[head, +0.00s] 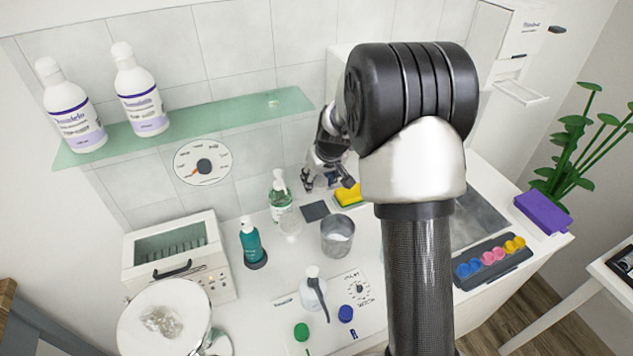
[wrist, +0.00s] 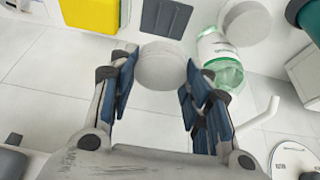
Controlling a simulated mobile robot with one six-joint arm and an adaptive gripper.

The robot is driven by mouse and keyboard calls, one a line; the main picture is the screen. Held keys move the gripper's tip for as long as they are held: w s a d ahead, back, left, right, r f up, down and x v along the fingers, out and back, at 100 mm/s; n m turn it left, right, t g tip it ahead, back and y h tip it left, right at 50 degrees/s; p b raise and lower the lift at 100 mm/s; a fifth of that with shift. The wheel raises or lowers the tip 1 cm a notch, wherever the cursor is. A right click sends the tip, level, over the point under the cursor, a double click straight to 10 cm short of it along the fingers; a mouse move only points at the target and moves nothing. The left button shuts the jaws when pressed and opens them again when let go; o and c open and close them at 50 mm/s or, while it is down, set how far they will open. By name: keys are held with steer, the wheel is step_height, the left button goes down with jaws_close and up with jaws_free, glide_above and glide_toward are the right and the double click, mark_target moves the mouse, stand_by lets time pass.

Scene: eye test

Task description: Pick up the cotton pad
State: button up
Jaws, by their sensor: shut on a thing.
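The cotton pad (wrist: 161,66) is a round, thick white disc in the wrist view. It sits between the two fingers of my gripper (wrist: 160,72), which are shut on its left and right sides. In the head view my gripper (head: 330,180) hangs above the back of the white counter, by the yellow sponge. I cannot make out the pad there.
A yellow sponge (head: 349,196), a dark square (head: 315,211), a green pump bottle (head: 279,190) and a metal cup (head: 338,238) are close below my gripper. A teal bottle (head: 251,243) stands further left. A glass shelf (head: 215,120) with white bottles is on the wall.

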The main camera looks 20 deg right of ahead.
steer(key=s+b, duration=0.2)
steer(key=s, duration=1.6)
